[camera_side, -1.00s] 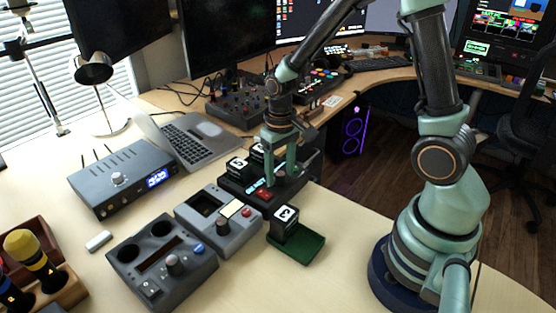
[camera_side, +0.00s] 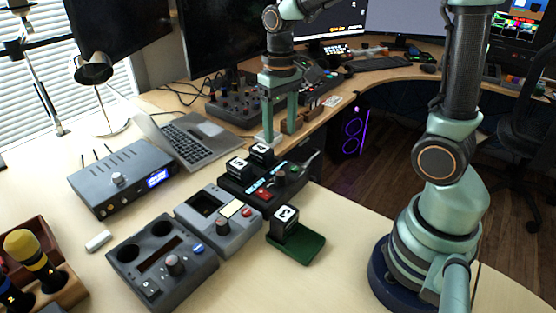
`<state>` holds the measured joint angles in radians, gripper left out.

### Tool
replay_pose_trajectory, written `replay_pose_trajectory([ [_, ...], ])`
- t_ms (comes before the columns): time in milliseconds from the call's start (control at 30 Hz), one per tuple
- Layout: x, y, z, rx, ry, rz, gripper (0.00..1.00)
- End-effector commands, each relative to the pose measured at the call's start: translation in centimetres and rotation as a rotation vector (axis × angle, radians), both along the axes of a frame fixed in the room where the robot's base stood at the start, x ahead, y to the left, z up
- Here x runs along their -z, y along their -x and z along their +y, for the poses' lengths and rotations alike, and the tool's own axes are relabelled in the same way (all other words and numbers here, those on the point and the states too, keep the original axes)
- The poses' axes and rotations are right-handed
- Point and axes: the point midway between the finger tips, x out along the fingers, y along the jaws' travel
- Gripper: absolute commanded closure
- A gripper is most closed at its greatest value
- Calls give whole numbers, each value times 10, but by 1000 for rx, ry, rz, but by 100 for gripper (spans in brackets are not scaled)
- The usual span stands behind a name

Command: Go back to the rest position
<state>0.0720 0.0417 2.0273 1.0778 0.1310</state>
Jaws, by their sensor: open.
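My gripper (camera_side: 279,138) hangs with its fingers pointing down, open and empty. In the picture it is just above and behind the black device (camera_side: 291,184) with the red button and black cubes. The fingers look apart from the device. My arm reaches from its base at the right up past the top edge of the picture, so part of it is out of view.
A black cube (camera_side: 285,223) marked with a white symbol stands on a green tray (camera_side: 308,248). Grey consoles (camera_side: 196,247), a blue-grey box (camera_side: 122,185) with a lit display and a laptop (camera_side: 196,134) stand to the left. The desk in front of the tray is clear.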

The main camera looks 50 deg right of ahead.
Motion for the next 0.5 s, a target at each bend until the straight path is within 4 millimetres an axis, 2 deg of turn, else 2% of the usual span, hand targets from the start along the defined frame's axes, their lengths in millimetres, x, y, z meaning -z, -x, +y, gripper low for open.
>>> replay_pose_trajectory([
  [333, -2, 0, 0, -2, 0, -6, 36],
  [500, -18, 8, 4, -30, 5, -76, 36],
])
